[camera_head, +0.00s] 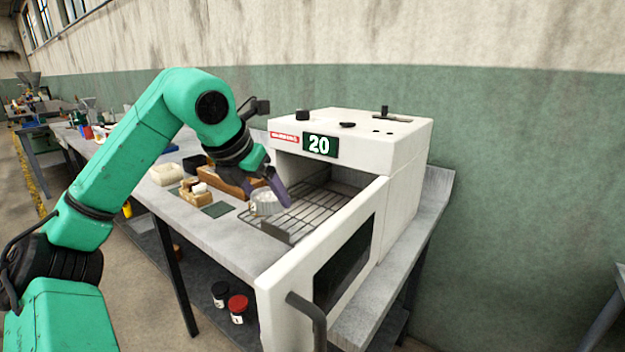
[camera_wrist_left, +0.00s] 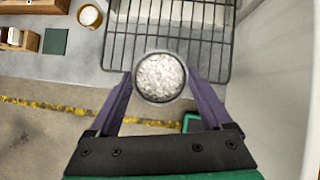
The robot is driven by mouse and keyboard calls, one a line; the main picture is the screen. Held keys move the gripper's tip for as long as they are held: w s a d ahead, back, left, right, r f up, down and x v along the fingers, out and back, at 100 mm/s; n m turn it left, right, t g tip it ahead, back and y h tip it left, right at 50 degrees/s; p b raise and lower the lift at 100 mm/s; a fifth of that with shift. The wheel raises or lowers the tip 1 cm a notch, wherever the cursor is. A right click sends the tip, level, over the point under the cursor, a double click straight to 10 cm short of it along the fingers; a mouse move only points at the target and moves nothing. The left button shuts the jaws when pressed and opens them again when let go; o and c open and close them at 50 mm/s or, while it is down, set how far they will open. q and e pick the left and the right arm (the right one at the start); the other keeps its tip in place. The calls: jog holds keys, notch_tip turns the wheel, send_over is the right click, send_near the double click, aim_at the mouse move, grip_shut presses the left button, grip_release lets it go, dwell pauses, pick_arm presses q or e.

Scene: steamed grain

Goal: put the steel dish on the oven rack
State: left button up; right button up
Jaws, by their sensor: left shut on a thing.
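The steel dish (camera_head: 265,204) is a small round cup. It also shows in the left wrist view (camera_wrist_left: 160,78), full of pale grain. My left gripper (camera_head: 268,190) is shut on it, with one purple finger on each side. The wire oven rack (camera_head: 308,212) sticks out of the white oven (camera_head: 400,160). In the left wrist view, the dish overlaps the near edge of the rack (camera_wrist_left: 190,50). I cannot tell whether it touches the wires. My right gripper is not in view.
The oven door (camera_head: 272,298) stands open at the front, and the display reads 20. Another round dish of pale grain (camera_wrist_left: 89,15) is on the table left of the rack. A dark green mat (camera_head: 217,210) and wooden box (camera_head: 195,197) lie further left. The rack is otherwise bare.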

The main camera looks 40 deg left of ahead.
pick_arm(q)
jog(key=w+f+p, duration=0.1)
jog(key=w+p, duration=0.2)
jog(key=w, duration=0.1)
jog(key=w+p, duration=0.4)
jog(key=w, duration=0.1)
jog(key=w+f+p, duration=0.1)
jog(key=w+p, duration=0.3)
jog(key=shift+w+a+f, duration=0.1)
jog(key=shift+w+f, duration=0.15)
jog(key=shift+f, duration=0.1)
notch_tip(320, 180, down, 4)
jog(key=shift+p, duration=1.05)
jog(key=shift+w+f+b, duration=0.15)
jog(key=shift+f+b, duration=0.15)
jog(key=shift+f, duration=0.05)
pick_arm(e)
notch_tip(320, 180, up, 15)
